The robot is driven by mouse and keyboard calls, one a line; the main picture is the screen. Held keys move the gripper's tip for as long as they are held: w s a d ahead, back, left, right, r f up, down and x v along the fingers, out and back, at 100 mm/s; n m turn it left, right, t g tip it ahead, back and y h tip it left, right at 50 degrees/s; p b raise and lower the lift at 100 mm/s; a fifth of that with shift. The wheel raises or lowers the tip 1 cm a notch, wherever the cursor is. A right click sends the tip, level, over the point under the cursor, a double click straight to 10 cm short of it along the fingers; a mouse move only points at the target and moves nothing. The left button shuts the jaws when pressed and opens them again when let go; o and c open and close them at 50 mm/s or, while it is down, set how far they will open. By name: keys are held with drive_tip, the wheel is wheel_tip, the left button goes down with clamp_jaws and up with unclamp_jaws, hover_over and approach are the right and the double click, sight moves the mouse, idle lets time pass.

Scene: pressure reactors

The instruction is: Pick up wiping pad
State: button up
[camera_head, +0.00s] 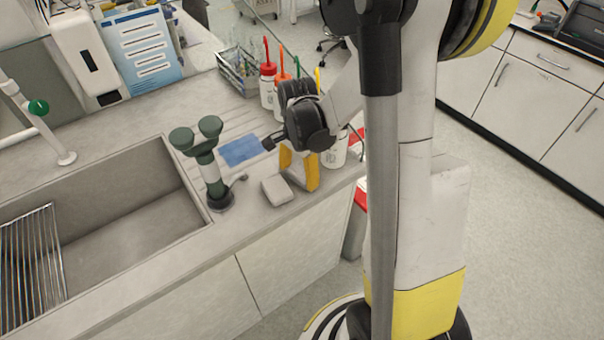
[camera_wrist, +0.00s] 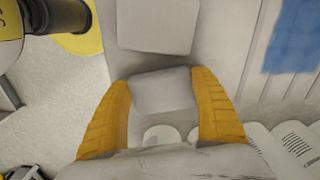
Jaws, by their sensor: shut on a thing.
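My gripper (camera_head: 299,174) has yellow fingers and points down at the counter beside the sink. In the wrist view my gripper (camera_wrist: 162,84) is shut on a light grey wiping pad (camera_wrist: 163,96), with one finger against each side. In the head view the fingers mostly hide this held pad. I cannot tell whether it touches the counter. A second pale grey pad (camera_head: 277,190) lies on the counter just left of my fingers. In the wrist view this second pad (camera_wrist: 155,24) is ahead of the held one, with a gap between them.
A blue cloth (camera_head: 240,150) lies behind the pads. A green-topped tap fitting (camera_head: 209,170) stands left, by the sink (camera_head: 125,215). Several wash bottles (camera_head: 268,88) and a wire rack (camera_head: 236,70) stand behind my gripper. The counter's front edge is close.

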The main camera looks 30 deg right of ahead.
sight(300, 174)
drive_tip(key=shift+r, duration=0.5)
drive_tip(key=r+p, duration=0.1)
drive_tip(key=r, duration=0.1)
drive_tip(key=r+p, duration=0.1)
drive_tip(key=r, duration=0.1)
drive_tip(key=shift+s+d+p, duration=0.1)
drive_tip(key=shift+s+p, duration=0.15)
drive_tip(key=shift+p, duration=0.1)
drive_tip(key=s+d+r+p, duration=0.3)
drive_tip(key=s+r, duration=0.3)
drive_tip(key=s, duration=0.4)
drive_tip(key=shift+s+d+p, duration=0.15)
drive_tip(key=shift+s+p, duration=0.15)
drive_tip(key=shift+p, duration=0.05)
drive_tip(key=shift+c, duration=0.8)
